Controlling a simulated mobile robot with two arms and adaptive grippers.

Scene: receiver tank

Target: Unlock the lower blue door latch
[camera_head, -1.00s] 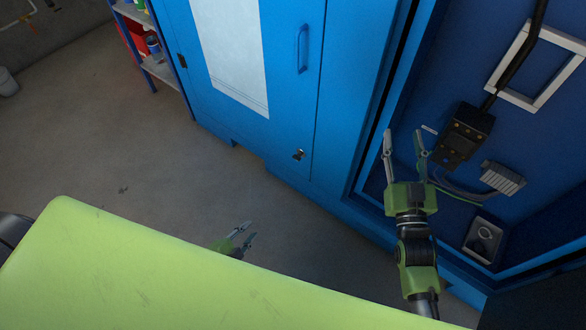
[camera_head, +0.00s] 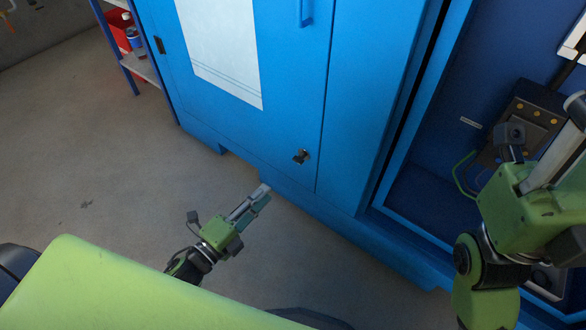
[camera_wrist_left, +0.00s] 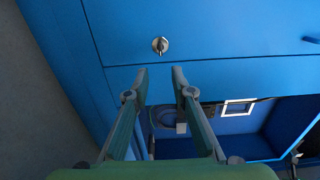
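The lower latch (camera_head: 301,156) is a small dark and metallic knob near the bottom right corner of the blue door (camera_head: 285,95). The left wrist view shows the latch (camera_wrist_left: 160,45) as a round silver piece with a small handle, just beyond and between my fingertips. My left gripper (camera_head: 263,194) is below and left of the latch, pointing towards it and apart from it. The left wrist view shows its fingers (camera_wrist_left: 161,72) open with nothing between them. My right gripper (camera_head: 576,118) is at the right edge, before the open blue compartment; its finger opening is unclear.
The open compartment (camera_head: 440,160) to the right holds a dark box with orange buttons (camera_head: 524,112) and a green cable. A yellow-green surface (camera_head: 130,285) fills the lower left. A shelf (camera_head: 137,66) stands at the upper left. Grey floor (camera_head: 110,150) is clear before the cabinet.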

